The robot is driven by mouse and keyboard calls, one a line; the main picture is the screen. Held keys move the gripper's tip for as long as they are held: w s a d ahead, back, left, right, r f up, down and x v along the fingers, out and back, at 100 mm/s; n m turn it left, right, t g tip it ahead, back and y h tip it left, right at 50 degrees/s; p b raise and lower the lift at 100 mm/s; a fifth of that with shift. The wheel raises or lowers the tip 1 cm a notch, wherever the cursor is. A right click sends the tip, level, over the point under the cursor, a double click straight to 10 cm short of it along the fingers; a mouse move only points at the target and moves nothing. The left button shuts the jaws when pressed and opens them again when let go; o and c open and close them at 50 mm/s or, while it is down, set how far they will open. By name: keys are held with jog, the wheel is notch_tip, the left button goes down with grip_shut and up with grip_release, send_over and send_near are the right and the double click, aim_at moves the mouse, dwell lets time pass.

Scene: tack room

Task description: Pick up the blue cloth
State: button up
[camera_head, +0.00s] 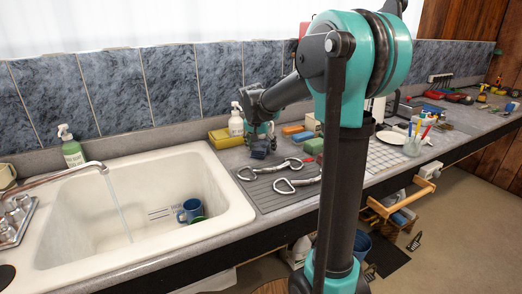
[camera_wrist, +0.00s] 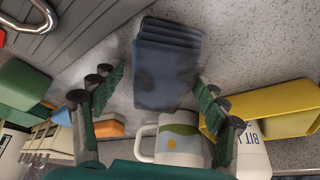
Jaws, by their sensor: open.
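The blue cloth (camera_wrist: 168,65) is folded into a layered stack and lies on the grey counter, in the upper middle of the wrist view. In the head view it is a small dark blue shape (camera_head: 259,151) just below my gripper (camera_head: 262,132). In the wrist view my gripper (camera_wrist: 155,82) is open, with its green fingers spread to the left and right of the cloth. Nothing is held between the fingers. I cannot tell how high the fingertips are above the counter.
A white mug (camera_wrist: 178,142) stands close to the cloth. A yellow container (camera_wrist: 272,106) and a white bottle (camera_wrist: 252,150) are at the right. Bits (camera_head: 275,166) lie on a grey drainer (camera_head: 268,197). The sink (camera_head: 110,205) with running tap is left.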

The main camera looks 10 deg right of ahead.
jog(key=c, duration=1.4)
jog(key=shift+r, duration=0.1)
